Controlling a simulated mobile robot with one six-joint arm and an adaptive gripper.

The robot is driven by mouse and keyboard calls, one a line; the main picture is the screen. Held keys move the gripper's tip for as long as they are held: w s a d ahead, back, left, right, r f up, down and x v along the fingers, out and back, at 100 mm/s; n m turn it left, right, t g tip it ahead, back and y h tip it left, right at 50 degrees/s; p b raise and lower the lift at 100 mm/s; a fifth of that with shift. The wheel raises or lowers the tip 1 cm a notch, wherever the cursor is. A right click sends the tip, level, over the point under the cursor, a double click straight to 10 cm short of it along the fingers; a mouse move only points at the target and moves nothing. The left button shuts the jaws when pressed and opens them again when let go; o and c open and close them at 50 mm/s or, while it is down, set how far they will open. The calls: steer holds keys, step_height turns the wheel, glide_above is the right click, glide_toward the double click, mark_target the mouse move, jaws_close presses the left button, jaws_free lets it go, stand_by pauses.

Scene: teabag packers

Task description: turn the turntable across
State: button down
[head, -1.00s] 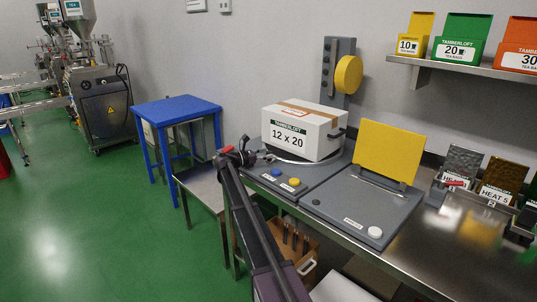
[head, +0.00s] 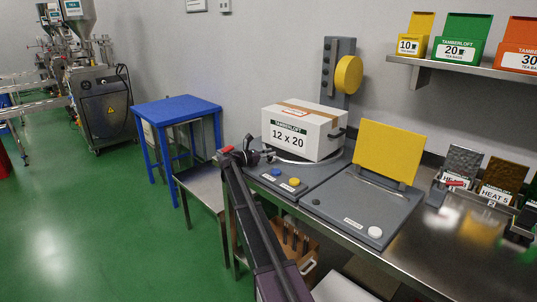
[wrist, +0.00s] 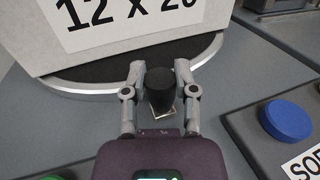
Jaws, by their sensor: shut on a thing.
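The turntable (head: 292,160) is a round dark disc with a silver rim, set in a grey base unit on the bench. Its rim also shows in the wrist view (wrist: 100,91). A white carton (head: 312,138) labelled 12 x 20 stands upright on it and hides most of the disc. My gripper (head: 252,156) is at the left front edge of the turntable. In the wrist view its fingers (wrist: 163,74) are closed around a black upright knob (wrist: 160,88) at the rim. How the knob joins the disc is hidden.
Blue (head: 276,171) and yellow (head: 294,182) buttons sit on the base near my gripper. A grey unit with an upright yellow panel (head: 388,150) stands to the right. A column with a yellow disc (head: 348,75) rises behind the carton. A blue table (head: 175,106) is at the left.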

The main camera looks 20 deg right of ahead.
steer(key=shift+s+d, duration=0.35)
steer(key=shift+s, duration=0.35)
steer(key=shift+s+d, duration=0.3)
steer(key=shift+s, duration=0.4)
steer(key=shift+c, duration=2)
jaws_free()
steer(key=shift+w+a, duration=0.1)
steer(key=shift+a, duration=0.1)
steer(key=a, duration=1.1)
steer(key=shift+s+a, duration=0.2)
steer(key=shift+a, duration=0.15)
